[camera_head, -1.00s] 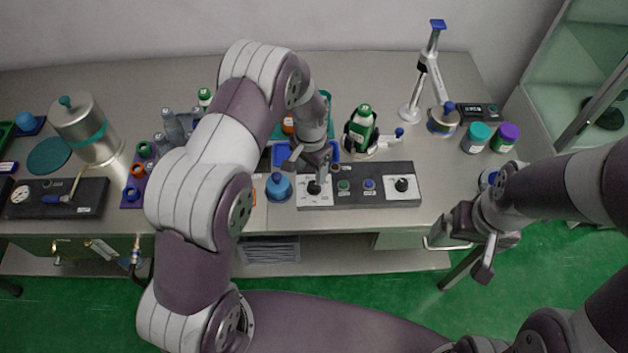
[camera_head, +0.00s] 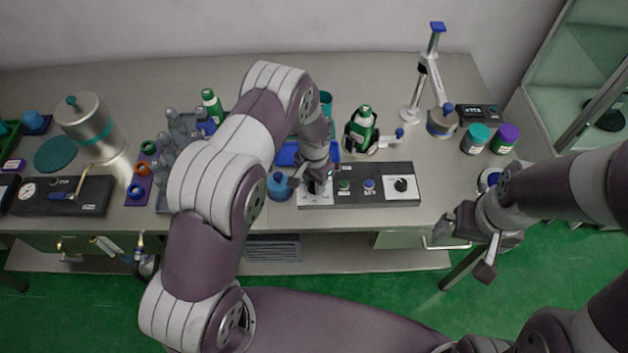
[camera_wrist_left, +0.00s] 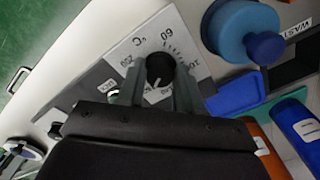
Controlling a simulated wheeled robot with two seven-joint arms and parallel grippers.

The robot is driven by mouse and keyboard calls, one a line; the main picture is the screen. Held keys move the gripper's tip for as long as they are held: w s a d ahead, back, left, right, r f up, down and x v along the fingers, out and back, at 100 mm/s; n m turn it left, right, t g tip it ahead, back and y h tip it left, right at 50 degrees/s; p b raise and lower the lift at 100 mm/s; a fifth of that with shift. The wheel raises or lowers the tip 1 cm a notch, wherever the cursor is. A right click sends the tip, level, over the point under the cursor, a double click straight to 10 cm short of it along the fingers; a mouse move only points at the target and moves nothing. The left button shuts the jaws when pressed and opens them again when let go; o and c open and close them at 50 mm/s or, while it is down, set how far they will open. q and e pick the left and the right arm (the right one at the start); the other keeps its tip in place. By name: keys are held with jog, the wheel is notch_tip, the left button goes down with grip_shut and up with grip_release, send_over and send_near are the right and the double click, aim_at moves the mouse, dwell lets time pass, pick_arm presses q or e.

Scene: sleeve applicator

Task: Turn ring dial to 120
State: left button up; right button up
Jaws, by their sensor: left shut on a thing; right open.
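A black control panel (camera_head: 333,187) lies along the front of the bench with a dial on a white plate at each end. My left gripper (camera_head: 317,186) is down at the left dial and hides most of it. In the left wrist view its black knob (camera_wrist_left: 160,69) sits between the gripper's two fingers (camera_wrist_left: 160,92), which are shut on it. The white dial plate (camera_wrist_left: 143,46) shows 60, 200 and °C; a white pointer mark is on the knob's lower side. The right dial (camera_head: 401,185) is free. My right gripper (camera_head: 464,251) is open and empty, in front of the bench.
A blue round-topped container (camera_head: 279,187) stands just left of the panel, close to my left gripper. A green bottle (camera_head: 362,125) in a holder stands behind the panel. Jars with teal (camera_head: 478,132) and purple lids stand at the right. The bench front edge is near.

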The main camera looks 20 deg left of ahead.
pick_arm(q)
jog(key=shift+f, duration=0.1)
jog(key=n+b, duration=0.1)
jog(key=n, duration=0.1)
jog(key=shift+n, duration=0.4)
jog(key=n+b, duration=0.2)
jog(key=n, duration=0.2)
jog(key=shift+s, duration=0.1)
jog(key=n+b, duration=0.1)
jog(key=n, duration=0.3)
jog(key=shift+d+n, duration=0.1)
jog(key=shift+n, duration=0.3)
jog(key=shift+n+b, duration=0.35)
jog(key=shift+n, duration=1.45)
jog(key=o, duration=1)
jog(key=shift+o, duration=0.2)
